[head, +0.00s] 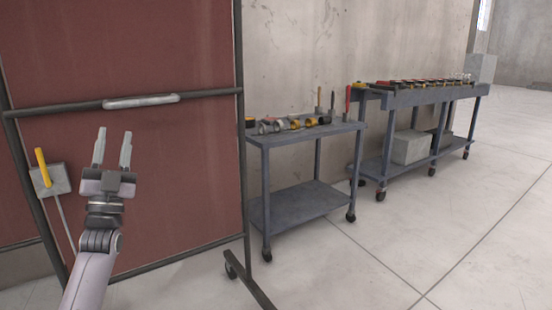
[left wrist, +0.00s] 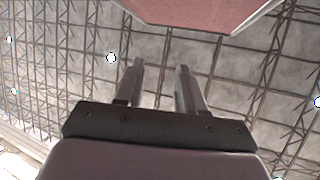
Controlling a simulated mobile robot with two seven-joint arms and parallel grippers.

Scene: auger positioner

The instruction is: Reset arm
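My left gripper (head: 112,150) is raised in front of the red panel (head: 150,60), its fingers pointing up. The two fingers stand apart with nothing between them. In the left wrist view the left gripper (left wrist: 160,82) also shows its fingers apart and empty, against the ceiling, with the red panel's edge (left wrist: 200,12) at the top. My right gripper is not in view.
A grey box with a yellow handle (head: 50,178) is at the panel frame's left. A wheeled cart with tools (head: 300,205) stands right of the panel. A longer wheeled bench (head: 425,97) stands beyond it. The floor at the right (head: 440,210) is clear.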

